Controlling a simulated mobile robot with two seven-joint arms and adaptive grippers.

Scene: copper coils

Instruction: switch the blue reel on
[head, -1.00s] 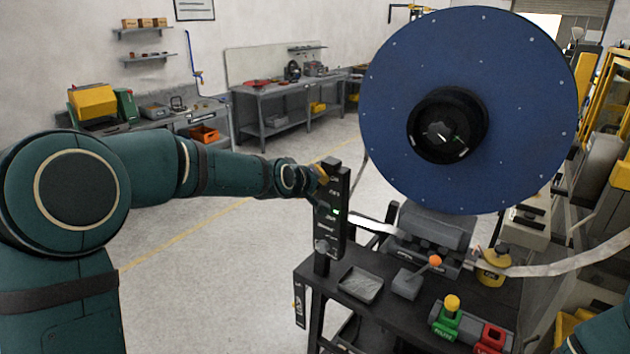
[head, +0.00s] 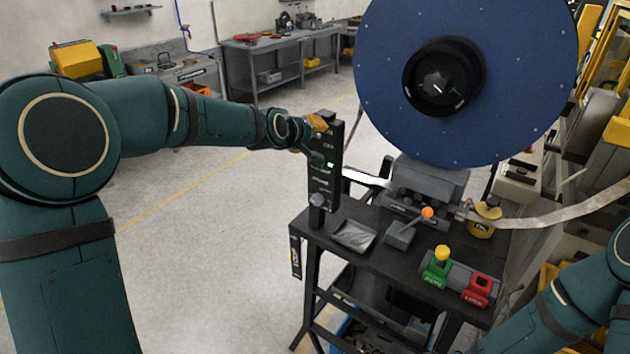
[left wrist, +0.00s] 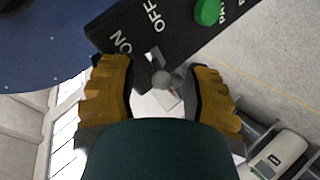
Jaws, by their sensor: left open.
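The large blue reel (head: 530,85) stands upright above the bench; its edge fills the upper left of the left wrist view (left wrist: 45,35). A black control panel (head: 326,178) stands on a post left of it. In the left wrist view the panel (left wrist: 185,22) shows "ON" and "OFF", a green button (left wrist: 207,12) and a small switch lever with a grey round knob (left wrist: 161,79). My left gripper (left wrist: 163,74) is open, its yellow fingers on either side of the knob, with gaps to it. I cannot tell which way the lever is set.
The black bench (head: 375,262) carries a shallow tray (head: 354,235), a grey box with an orange-knobbed lever (head: 427,213), and green (head: 437,266) and red (head: 478,290) controls. A metal strip (head: 560,212) runs off right. Open floor lies left of the bench.

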